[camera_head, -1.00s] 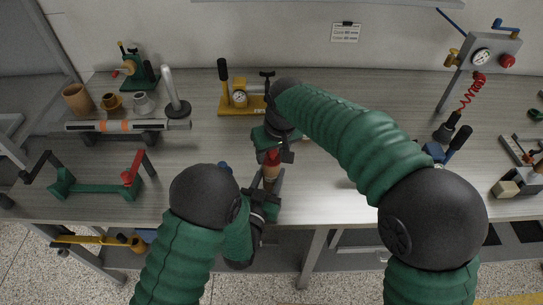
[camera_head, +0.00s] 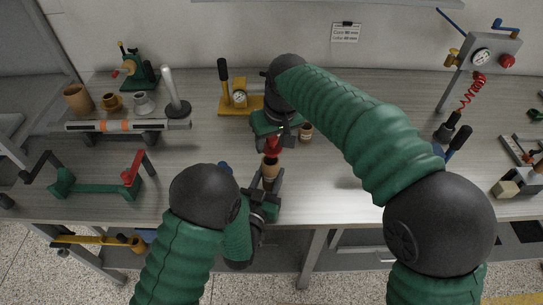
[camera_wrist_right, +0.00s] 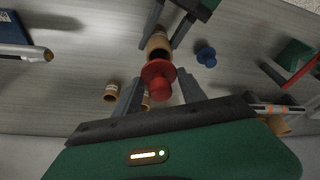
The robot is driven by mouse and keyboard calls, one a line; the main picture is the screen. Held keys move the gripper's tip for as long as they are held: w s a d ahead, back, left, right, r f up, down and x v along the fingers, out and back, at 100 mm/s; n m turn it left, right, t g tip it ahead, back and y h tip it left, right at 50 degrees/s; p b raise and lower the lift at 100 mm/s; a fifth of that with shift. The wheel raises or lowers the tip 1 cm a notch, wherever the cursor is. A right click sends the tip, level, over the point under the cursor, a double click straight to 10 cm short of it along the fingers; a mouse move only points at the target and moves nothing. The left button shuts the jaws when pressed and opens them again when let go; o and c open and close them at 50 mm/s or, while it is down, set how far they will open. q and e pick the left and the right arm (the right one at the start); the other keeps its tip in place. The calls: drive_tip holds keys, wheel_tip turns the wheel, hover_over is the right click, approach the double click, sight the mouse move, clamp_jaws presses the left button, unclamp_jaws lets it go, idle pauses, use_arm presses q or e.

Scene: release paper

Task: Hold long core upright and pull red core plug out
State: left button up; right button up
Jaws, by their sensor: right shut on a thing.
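The long core (camera_head: 270,171) is a tan tube standing roughly upright near the table's front edge, with its dark open mouth facing up. My left gripper (camera_head: 266,186) is shut around its lower part; its fingers also show in the right wrist view (camera_wrist_right: 170,28). The red core plug (camera_head: 273,146) is just above the mouth and appears clear of it. My right gripper (camera_head: 277,139) is shut on the plug, above the core. In the right wrist view the plug (camera_wrist_right: 158,79) sits between my fingers, with the core's mouth beyond it. The plug's gripped part is partly hidden.
A short tan core (camera_head: 306,132) stands right of my right gripper. A blue plug (camera_head: 224,167) lies left of the long core. A green cradle (camera_head: 96,187) and a long tube on a rack (camera_head: 128,126) are at left.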

use_arm(q)
drive_tip(key=o, duration=1.5)
drive_tip(key=shift+c, duration=0.2)
drive_tip(key=shift+s, duration=0.1)
drive_tip(key=v, duration=0.7)
drive_tip(key=shift+s, duration=0.1)
